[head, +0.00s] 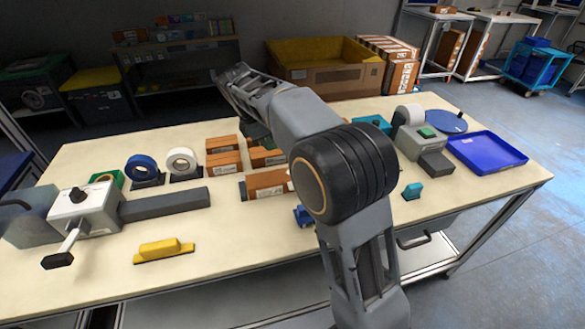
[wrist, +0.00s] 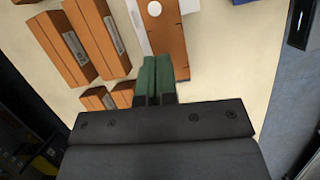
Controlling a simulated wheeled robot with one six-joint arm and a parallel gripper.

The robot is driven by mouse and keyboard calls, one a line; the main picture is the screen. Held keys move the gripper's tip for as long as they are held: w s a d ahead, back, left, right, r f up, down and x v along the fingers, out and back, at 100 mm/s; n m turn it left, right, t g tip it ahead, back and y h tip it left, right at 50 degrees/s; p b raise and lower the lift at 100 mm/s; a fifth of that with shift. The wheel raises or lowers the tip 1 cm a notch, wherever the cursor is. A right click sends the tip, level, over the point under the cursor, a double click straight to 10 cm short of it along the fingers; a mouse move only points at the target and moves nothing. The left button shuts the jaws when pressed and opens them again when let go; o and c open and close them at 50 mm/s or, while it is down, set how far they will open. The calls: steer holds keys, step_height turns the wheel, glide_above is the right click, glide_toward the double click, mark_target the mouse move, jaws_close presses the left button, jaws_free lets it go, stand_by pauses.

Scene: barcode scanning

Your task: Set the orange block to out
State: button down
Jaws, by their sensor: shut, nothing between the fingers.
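Several orange-brown blocks lie on the table. In the head view I see a back-left one (head: 222,143), one in front of it (head: 224,163), one beside them (head: 267,157) and a front one (head: 268,182) partly behind my arm. I cannot tell which one the task names. In the wrist view a long orange block with a white round spot (wrist: 168,35) lies just beyond my gripper (wrist: 158,62). Its green fingers are together and empty, their tips close to the block's near end. I cannot tell if they touch. My forearm largely hides the gripper in the head view.
A grey device with a lever (head: 85,208), tape rolls (head: 181,161) and a yellow piece (head: 163,250) are at the left. A grey-green device (head: 417,140) and a blue tray (head: 487,152) are at the right.

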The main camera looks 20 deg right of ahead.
mark_target(286, 172)
steer(key=shift+n, duration=0.6)
steer(key=x, duration=0.3)
steer(key=b+x, duration=0.1)
steer(key=x, duration=0.3)
steer(key=w+x, duration=0.1)
steer(key=x, duration=0.3)
steer(key=shift+a, duration=0.35)
steer(key=shift+d+r, duration=0.1)
steer(key=shift+d, duration=1.75)
